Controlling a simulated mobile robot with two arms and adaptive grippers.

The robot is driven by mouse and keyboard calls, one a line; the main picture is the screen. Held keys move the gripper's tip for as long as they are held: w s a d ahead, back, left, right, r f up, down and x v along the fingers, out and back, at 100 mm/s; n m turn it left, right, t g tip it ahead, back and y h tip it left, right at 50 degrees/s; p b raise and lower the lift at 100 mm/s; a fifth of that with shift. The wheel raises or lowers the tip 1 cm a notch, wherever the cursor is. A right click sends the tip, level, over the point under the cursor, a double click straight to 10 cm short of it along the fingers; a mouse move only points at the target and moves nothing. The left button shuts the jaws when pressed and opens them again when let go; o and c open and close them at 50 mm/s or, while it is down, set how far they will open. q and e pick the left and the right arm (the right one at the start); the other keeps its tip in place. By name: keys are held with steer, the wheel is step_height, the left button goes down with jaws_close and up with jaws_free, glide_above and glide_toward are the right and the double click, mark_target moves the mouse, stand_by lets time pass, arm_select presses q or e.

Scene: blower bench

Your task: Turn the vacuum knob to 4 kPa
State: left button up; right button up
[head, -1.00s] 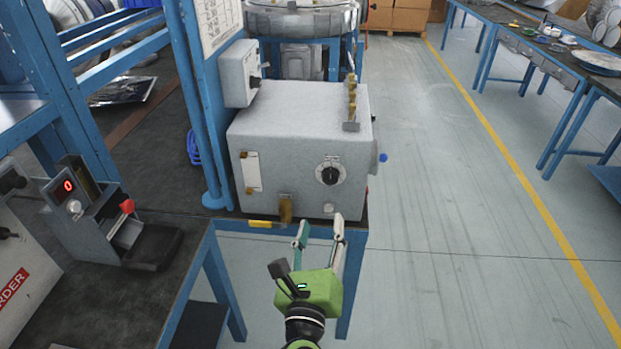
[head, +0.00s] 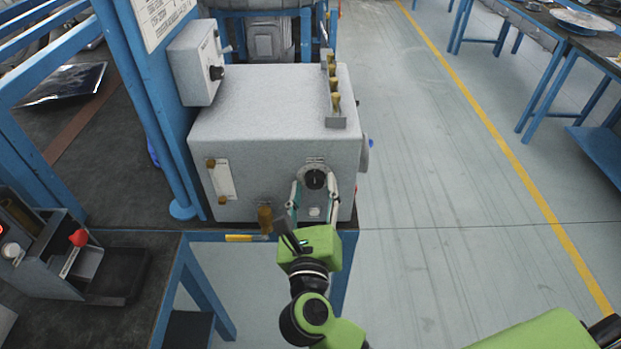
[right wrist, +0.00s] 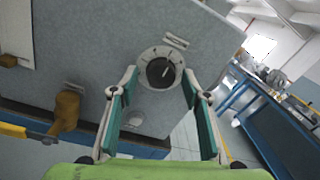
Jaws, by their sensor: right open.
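The black vacuum knob (head: 315,179) sits on a round pale dial on the front face of the grey blower box (head: 275,110). In the right wrist view the knob (right wrist: 161,72) has a light pointer mark aimed to the lower right in the picture. The dial's writing is too small to read. My right gripper (head: 314,182) is open, with one finger on each side of the knob. In the right wrist view its fingertips (right wrist: 160,78) are spread beside the dial, with a visible gap to the knob. My left gripper is not in view.
A brass fitting (head: 265,218) sticks out low on the box's front, left of my right gripper. A grey control box with a black knob (head: 217,73) stands behind at the left. Brass valves (head: 335,102) line the top right edge. Floor at the right is free.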

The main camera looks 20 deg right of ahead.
steer(key=shift+s, duration=0.1)
steer(key=c, duration=1)
steer(key=shift+r, duration=0.1)
steer(key=shift+c, duration=0.6)
steer(key=shift+n+p, duration=0.3)
steer(key=shift+p, duration=0.1)
steer(key=n+p, duration=0.3)
steer(key=shift+r+p, duration=0.15)
steer(key=shift+p, duration=0.25)
steer(key=n+p, duration=0.2)
steer(key=n, duration=0.1)
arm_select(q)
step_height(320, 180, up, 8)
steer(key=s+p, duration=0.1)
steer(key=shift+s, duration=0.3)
arm_select(e)
steer(key=shift+f+n, duration=0.2)
steer(key=shift+n, duration=0.5)
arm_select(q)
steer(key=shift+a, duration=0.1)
